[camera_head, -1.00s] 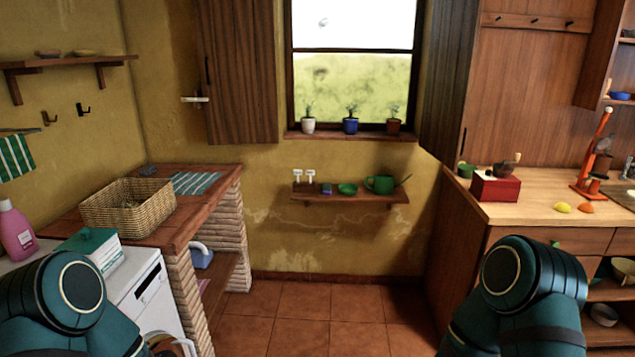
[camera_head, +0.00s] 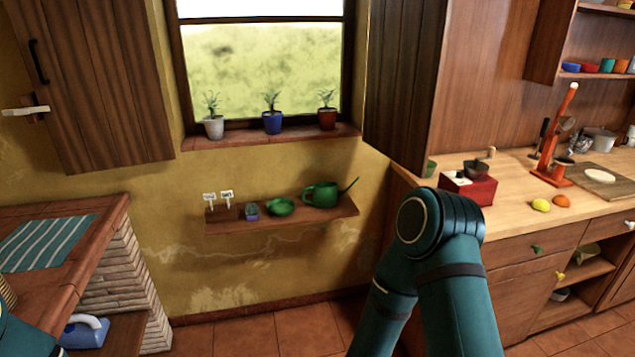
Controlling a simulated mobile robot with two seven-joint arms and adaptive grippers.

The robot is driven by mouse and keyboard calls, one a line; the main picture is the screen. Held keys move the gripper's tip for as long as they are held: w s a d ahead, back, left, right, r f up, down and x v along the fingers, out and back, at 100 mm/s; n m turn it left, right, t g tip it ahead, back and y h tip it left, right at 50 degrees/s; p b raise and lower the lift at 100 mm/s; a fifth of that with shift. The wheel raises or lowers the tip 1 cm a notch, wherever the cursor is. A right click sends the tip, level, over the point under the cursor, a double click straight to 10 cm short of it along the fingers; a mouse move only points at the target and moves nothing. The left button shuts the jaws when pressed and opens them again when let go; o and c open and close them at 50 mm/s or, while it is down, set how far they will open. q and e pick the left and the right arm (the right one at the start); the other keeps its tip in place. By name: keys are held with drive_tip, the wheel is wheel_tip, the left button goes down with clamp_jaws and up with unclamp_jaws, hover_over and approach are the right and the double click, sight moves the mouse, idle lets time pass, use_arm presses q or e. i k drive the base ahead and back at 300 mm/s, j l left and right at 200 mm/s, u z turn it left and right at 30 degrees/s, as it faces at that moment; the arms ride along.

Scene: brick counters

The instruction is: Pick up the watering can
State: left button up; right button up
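The green watering can (camera_head: 318,195) stands upright on a small wooden wall shelf (camera_head: 285,225) below the window. Its thin spout points up to the right. It is at the right end of the shelf, beside a green bowl (camera_head: 281,207). My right arm rises in the lower right, in front of and to the right of the shelf. Its gripper is not visible. Only a small part of my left arm shows at the lower left edge, and its gripper is out of view. Nothing touches the can.
Potted plants (camera_head: 272,116) stand on the sill above. A brick counter (camera_head: 95,225) is at left; a wooden counter with a red grinder (camera_head: 468,188) is at right. Floor below the shelf is clear.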

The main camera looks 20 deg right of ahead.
sight(324, 193)
drive_tip(key=i+j+z, duration=0.1)
drive_tip(key=i+z, duration=0.35)
drive_tip(key=i+j+z, duration=0.25)
drive_tip(key=z, duration=0.25)
drive_tip(key=i+j+z, duration=0.75)
drive_tip(key=j+z, duration=0.2)
